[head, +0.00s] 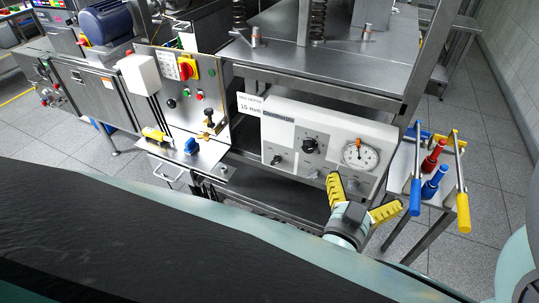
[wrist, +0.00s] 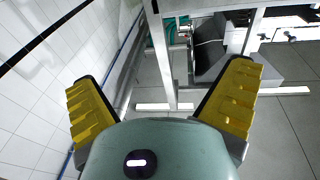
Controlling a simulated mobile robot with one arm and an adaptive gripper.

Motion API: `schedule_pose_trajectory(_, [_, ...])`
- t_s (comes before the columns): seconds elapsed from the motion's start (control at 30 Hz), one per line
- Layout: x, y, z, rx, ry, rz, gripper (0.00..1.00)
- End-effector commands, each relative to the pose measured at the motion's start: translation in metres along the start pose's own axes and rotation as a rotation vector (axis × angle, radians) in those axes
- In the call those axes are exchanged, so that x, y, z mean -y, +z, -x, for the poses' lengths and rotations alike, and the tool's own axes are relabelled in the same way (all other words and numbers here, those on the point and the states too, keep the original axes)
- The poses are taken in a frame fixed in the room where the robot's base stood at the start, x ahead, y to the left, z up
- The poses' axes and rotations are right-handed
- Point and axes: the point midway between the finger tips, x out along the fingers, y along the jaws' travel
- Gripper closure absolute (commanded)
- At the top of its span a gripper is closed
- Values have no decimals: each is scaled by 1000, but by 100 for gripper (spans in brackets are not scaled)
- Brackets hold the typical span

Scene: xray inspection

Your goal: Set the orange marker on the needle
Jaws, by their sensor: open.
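The round white dial gauge (head: 360,156) sits at the right end of the white control panel (head: 300,170) in the head view. A small orange marker (head: 359,142) shows at the top of the dial. The thin needle is too small for me to read exactly where it points. My gripper (head: 367,190) is open and empty, below and in front of the dial, apart from the panel. Its yellow-padded fingers are spread wide in the wrist view (wrist: 158,75) too, with nothing between them; the dial is not visible there.
A black knob (head: 310,146) and small switches sit left of the dial. At right, a small stand (head: 408,183) carries blue and yellow levers (head: 462,205) and red and blue handles, close to my gripper. A steel bench top (head: 290,70) overhangs the panel. Tiled floor lies beyond.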

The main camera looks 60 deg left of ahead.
Motion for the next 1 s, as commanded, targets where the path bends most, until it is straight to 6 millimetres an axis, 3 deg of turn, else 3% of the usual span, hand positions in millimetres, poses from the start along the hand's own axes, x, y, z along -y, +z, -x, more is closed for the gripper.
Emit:
schedule_pose_trajectory(0.03, [13, 27, 12, 45, -53, 6, 0])
schedule_pose_trajectory(0.1, [24, 41, 22, 90, -97, 14, 0])
schedule_pose_trajectory(0.27, [34, 53, 27, 130, -138, 23, 0])
schedule_pose_trajectory(0.7, [42, 59, -48, 123, -130, 24, 0])
schedule_pose_trajectory(1.0, [45, 62, -68, 127, -133, 23, 0])
